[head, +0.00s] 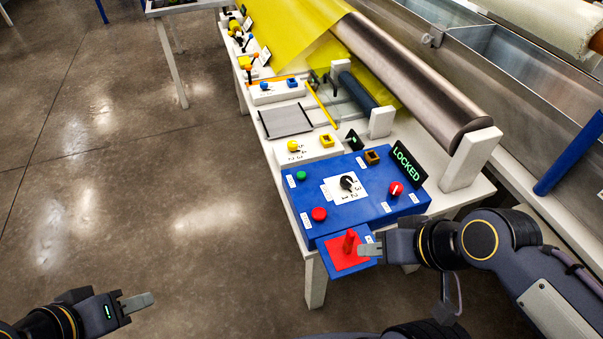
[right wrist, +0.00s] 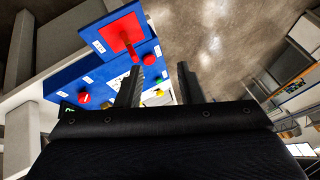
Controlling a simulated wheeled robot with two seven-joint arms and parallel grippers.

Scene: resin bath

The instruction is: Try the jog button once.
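A blue control panel (head: 330,225) carries a green button (head: 301,175), a red button (head: 319,214), a black selector knob (head: 347,183), a red knob (head: 396,188) and a brownish-yellow square part (head: 372,156). The labels are too small to read, so I cannot tell which is the jog button. In front is a red lever (head: 349,241) on a red plate, also in the right wrist view (right wrist: 130,48). My right gripper (head: 366,249) is beside this lever; its fingers are apart and empty in the right wrist view (right wrist: 157,82). My left gripper (head: 140,302) is over the floor, away from the panel.
A green-lit sign (head: 408,164) reads LOCKED. Behind the panel are a white box with a yellow button (head: 293,146), a grey plate (head: 286,121) and a large roller (head: 415,80) with yellow film. A metal trough runs along the right. The floor (head: 150,180) at left is clear.

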